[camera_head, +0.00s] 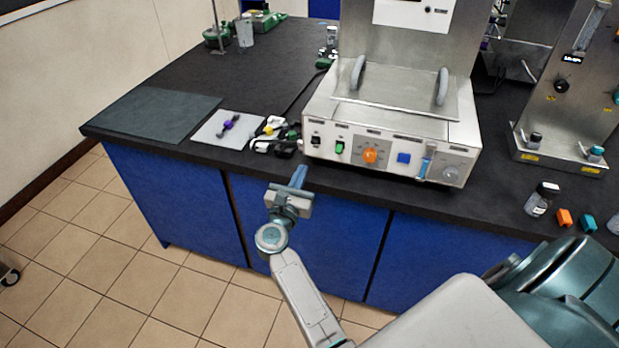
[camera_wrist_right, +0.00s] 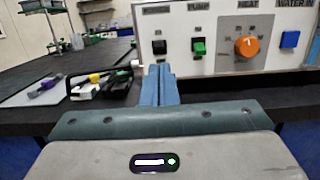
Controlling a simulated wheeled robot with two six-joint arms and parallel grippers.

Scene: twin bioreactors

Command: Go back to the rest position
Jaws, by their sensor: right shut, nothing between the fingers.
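My right gripper (camera_head: 299,176) is in front of the bench's front edge in the head view, below the metal control box (camera_head: 345,115). Its blue fingers are together with nothing between them. In the right wrist view the shut fingers (camera_wrist_right: 160,82) point at the bench, in line with the box's left part. The gripper appears apart from the box and the bench items. My left gripper is not in view.
The black bench top (camera_head: 290,60) holds a white mat (camera_head: 215,137) with a purple part, a cluster of connectors (camera_head: 275,133), and a dark mat (camera_head: 150,115). At right are a small bottle (camera_head: 541,199) and orange and teal blocks.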

